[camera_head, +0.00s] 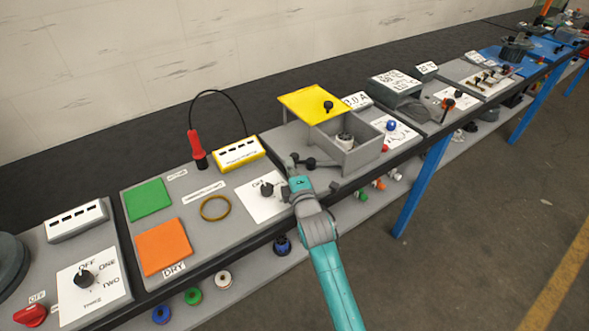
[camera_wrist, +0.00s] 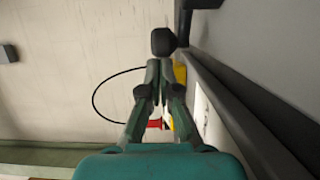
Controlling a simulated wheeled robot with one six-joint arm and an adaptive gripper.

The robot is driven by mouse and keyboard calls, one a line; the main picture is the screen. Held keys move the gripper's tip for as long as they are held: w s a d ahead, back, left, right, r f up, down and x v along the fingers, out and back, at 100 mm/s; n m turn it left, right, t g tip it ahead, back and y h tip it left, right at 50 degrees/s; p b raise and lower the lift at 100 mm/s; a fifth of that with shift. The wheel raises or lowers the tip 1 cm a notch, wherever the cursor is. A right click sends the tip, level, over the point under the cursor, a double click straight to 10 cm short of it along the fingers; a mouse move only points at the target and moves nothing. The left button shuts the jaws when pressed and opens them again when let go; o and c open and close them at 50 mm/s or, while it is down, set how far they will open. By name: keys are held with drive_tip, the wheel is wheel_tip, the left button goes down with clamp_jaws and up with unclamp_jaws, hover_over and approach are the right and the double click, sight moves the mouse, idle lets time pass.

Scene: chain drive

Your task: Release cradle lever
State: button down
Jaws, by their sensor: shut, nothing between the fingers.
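A dark lever with round black knobs (camera_head: 309,163) shows beside the grey open-topped box (camera_head: 357,160) in the head view. I cannot tell for certain that it is the cradle lever. My gripper (camera_head: 296,172) is at the end of the teal arm, close to this lever. In the wrist view my gripper (camera_wrist: 160,72) is shut, its dark fingertips together with nothing between them. A black ball knob (camera_wrist: 163,41) shows just beyond the fingertips. Whether they touch it is unclear.
A yellow plate (camera_head: 312,103) with a black knob sits above the box. A dial on a white panel (camera_head: 262,205) lies left of my gripper. A red handle (camera_head: 197,148) on a black cable stands farther left, next to a yellow box (camera_head: 239,154). The aisle in front is clear.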

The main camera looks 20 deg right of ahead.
drive_tip(key=shift+w+a, duration=0.15)
drive_tip(key=shift+w, duration=1.25)
idle(0.5)
drive_tip(key=s, duration=1.2)
idle(0.4)
